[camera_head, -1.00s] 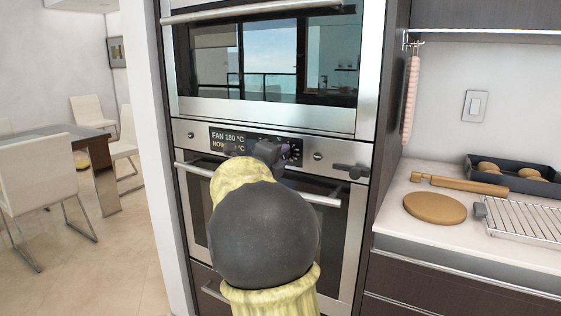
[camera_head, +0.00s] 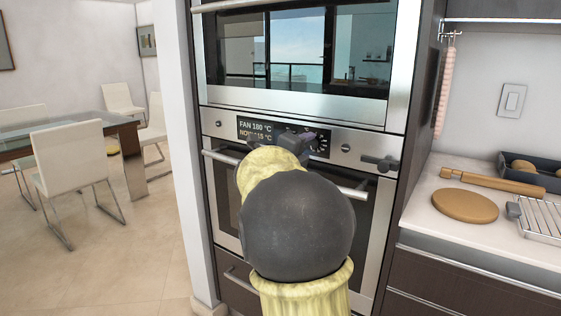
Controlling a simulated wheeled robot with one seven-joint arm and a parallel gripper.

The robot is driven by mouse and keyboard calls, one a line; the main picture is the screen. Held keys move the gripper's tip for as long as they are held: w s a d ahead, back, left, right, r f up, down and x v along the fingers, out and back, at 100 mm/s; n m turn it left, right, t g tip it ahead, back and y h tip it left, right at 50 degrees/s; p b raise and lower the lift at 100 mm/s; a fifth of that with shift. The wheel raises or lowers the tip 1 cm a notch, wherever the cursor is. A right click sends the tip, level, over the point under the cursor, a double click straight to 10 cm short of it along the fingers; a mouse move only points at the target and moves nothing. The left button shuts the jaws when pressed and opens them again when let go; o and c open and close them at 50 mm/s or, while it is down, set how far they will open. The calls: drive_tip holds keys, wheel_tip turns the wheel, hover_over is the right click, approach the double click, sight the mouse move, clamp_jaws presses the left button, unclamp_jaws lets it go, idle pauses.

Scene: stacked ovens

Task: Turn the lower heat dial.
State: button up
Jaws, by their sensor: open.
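The lower oven's control panel (camera_head: 226,121) crosses the middle of the view. A dark grey dial with a bar-shaped grip (camera_head: 380,163) sits at its right end, beside a small round silver knob (camera_head: 346,148). Another silver knob (camera_head: 218,125) is at the left end. The display (camera_head: 255,129) reads FAN 180 °C, with a partly covered NOW line below. My dark gripper (camera_head: 294,142) is in front of the panel's middle, left of the dark dial and apart from it. It is open; my yellow and grey arm hides much of it and of the oven door.
The lower oven's door handle (camera_head: 354,192) runs just below the panel. The upper oven (camera_head: 300,52) is above. A counter at the right holds a round board (camera_head: 465,205), rolling pin (camera_head: 490,181) and wire rack (camera_head: 540,217). The floor (camera_head: 120,245) at the left is open, before a table and chairs.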

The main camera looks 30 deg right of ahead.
drive_tip(key=p+v, duration=0.1)
drive_tip(key=v, duration=1.5)
